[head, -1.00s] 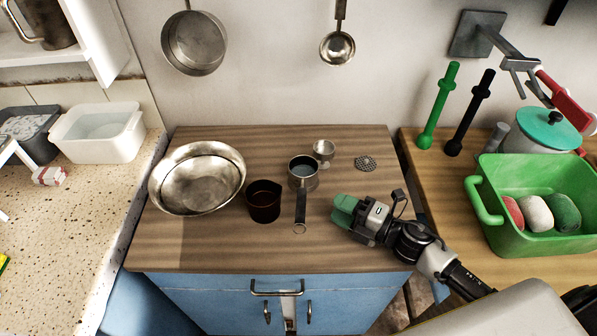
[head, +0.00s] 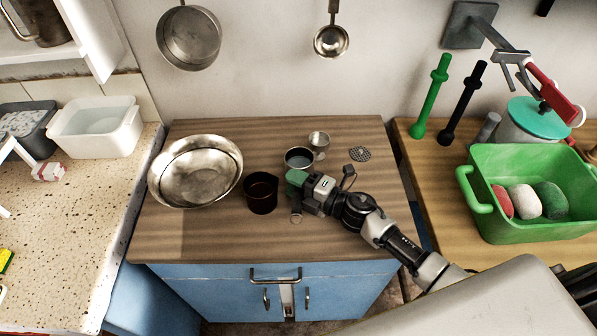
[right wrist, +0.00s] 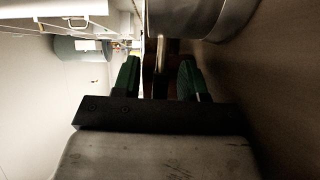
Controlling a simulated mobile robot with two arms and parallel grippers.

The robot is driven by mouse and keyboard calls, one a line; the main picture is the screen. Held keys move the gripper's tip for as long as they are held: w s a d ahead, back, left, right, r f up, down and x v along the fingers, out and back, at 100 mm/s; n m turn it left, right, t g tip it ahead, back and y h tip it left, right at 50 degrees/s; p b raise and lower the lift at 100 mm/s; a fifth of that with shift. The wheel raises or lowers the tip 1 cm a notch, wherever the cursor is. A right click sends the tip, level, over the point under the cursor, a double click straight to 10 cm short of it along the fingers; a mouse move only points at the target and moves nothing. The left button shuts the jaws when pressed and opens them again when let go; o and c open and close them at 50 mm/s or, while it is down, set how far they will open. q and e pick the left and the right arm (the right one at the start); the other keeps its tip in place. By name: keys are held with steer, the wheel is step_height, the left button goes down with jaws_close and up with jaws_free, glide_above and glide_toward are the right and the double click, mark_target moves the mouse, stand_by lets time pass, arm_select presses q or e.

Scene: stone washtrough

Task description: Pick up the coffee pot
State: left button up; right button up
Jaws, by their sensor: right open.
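The coffee pot is a small metal pot (head: 299,157) with a long handle, standing on the wooden counter. Its handle points toward the front, and the ring at its end shows below my right gripper. My right gripper (head: 295,181) has green fingertips and is at the handle, just in front of the pot body, hiding part of the handle. In the right wrist view the two green fingers (right wrist: 160,77) are apart. The handle (right wrist: 161,50) runs between them, and the pot body (right wrist: 200,15) is just beyond. My left gripper is out of view.
A dark brown cup (head: 261,194) stands close left of the gripper. A large metal bowl (head: 194,172) is farther left. A small metal cup (head: 319,140) is behind the pot, and a round strainer piece (head: 359,154) lies to the right. The counter front is clear.

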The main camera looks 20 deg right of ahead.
jaws_close()
steer(key=shift+r, duration=0.15)
stand_by(0.4)
